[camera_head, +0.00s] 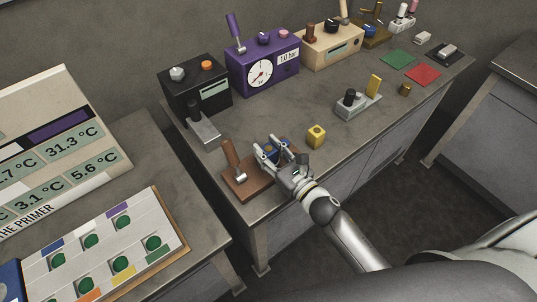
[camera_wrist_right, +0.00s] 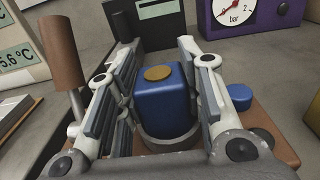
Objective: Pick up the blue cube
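The blue cube (camera_wrist_right: 163,103) has a round tan disc on its top and sits in a grey round holder on a brown wooden base (camera_head: 240,187). In the head view the cube (camera_head: 271,151) shows small between the fingers of my right gripper (camera_head: 275,150). In the right wrist view my right gripper (camera_wrist_right: 160,95) is open, with one finger on each side of the cube. A gap shows at the cube's right side; on the left the finger is close, and contact cannot be told. My left gripper is not in view.
A wooden-handled lever (camera_head: 232,158) stands on the base, left of my right gripper. A yellow cube (camera_head: 316,135) lies to the right. Behind are a black box (camera_head: 195,95) and a purple gauge box (camera_head: 262,68). The table's middle is fairly clear.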

